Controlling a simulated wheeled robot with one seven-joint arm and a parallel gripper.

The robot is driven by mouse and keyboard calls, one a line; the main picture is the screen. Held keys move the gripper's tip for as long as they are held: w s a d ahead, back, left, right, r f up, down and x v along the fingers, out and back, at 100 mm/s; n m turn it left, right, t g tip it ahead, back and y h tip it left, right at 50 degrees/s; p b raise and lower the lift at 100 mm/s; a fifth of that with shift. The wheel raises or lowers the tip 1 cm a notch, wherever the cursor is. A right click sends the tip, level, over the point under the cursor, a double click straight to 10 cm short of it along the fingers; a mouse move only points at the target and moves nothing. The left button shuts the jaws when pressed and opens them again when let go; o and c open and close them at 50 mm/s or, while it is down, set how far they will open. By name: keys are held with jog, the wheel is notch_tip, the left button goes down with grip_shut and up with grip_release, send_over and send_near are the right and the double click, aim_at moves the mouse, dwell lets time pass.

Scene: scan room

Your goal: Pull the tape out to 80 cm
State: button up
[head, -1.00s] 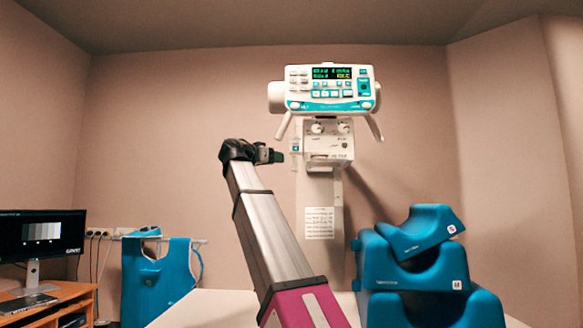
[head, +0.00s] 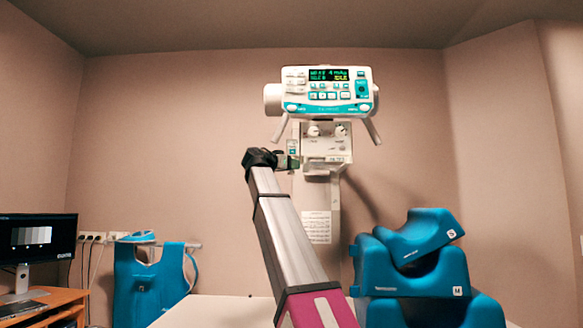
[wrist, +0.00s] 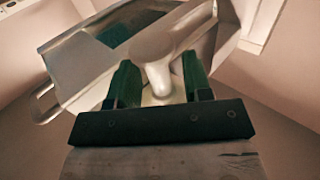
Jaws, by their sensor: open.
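My gripper (head: 288,163) is at the left side of the white X-ray head's lower box (head: 327,146). In the wrist view my gripper (wrist: 160,80) is open, with two dark green fingers apart. A pale rounded knob with a short stem (wrist: 153,47) shows between and just beyond the fingers. I cannot tell whether the fingers touch it, or whether it belongs to the tape. A small white and teal piece (head: 293,146) sits just above my gripper, beside the box. No drawn-out tape strip can be made out.
The control panel (head: 327,90) with two grips hangs above. Blue foam supports (head: 415,265) stand on the pale table (head: 215,311) at right. A blue apron (head: 150,285) hangs at left, near a monitor (head: 35,238). Open air lies left of the box.

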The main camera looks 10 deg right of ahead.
jog(key=shift+w+d, duration=0.15)
jog(key=shift+d, duration=0.05)
grip_shut()
notch_tip(320, 180, down, 47)
dwell(0.3)
grip_release()
jog(key=v, duration=1.1)
